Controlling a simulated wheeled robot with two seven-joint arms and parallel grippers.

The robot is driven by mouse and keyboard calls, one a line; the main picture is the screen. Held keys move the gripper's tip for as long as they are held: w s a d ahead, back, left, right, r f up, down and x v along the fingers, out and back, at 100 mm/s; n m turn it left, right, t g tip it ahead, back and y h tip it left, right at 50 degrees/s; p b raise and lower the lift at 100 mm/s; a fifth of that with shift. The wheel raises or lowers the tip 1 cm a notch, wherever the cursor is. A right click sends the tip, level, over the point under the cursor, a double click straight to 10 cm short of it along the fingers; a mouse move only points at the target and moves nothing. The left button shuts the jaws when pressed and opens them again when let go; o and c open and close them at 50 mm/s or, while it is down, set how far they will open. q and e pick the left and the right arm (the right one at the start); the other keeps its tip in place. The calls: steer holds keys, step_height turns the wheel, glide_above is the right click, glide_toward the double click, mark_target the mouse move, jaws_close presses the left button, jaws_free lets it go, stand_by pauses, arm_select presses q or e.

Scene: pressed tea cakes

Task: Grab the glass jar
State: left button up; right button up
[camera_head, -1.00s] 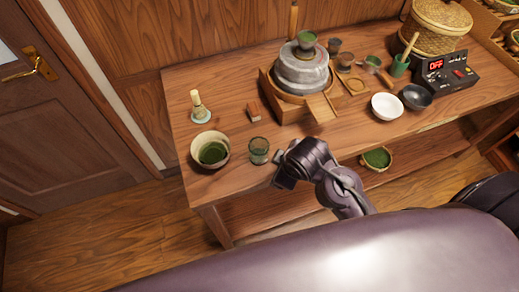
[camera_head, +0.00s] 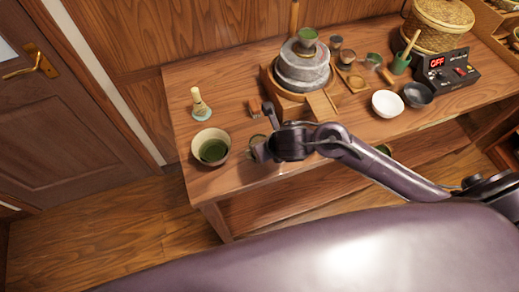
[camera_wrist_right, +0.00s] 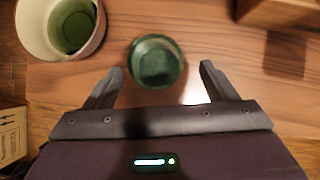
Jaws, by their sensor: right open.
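The glass jar (camera_head: 256,140) is a small round vessel with green contents, on the wooden table near its front left. My right arm reaches over the table from the right and hides part of the jar in the head view. My right gripper (camera_head: 264,128) is open and empty. In the right wrist view the jar (camera_wrist_right: 157,62) appears between the two spread fingers (camera_wrist_right: 161,70), with a gap on each side. I cannot tell the height of the fingers against the jar. My left gripper is not in view.
A pale bowl with green contents (camera_head: 210,147) stands close left of the jar. A whisk on a stand (camera_head: 200,104) is behind it. A stone mill (camera_head: 303,68) stands on a wooden base behind my gripper. White (camera_head: 387,103) and dark (camera_head: 417,95) bowls are at right.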

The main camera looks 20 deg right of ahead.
steer(key=x, duration=0.6)
steer(key=shift+a+p, duration=0.2)
steer(key=shift+p, duration=0.1)
steer(key=shift+c, duration=0.5)
steer(key=c, duration=1)
steer(key=shift+r, duration=0.15)
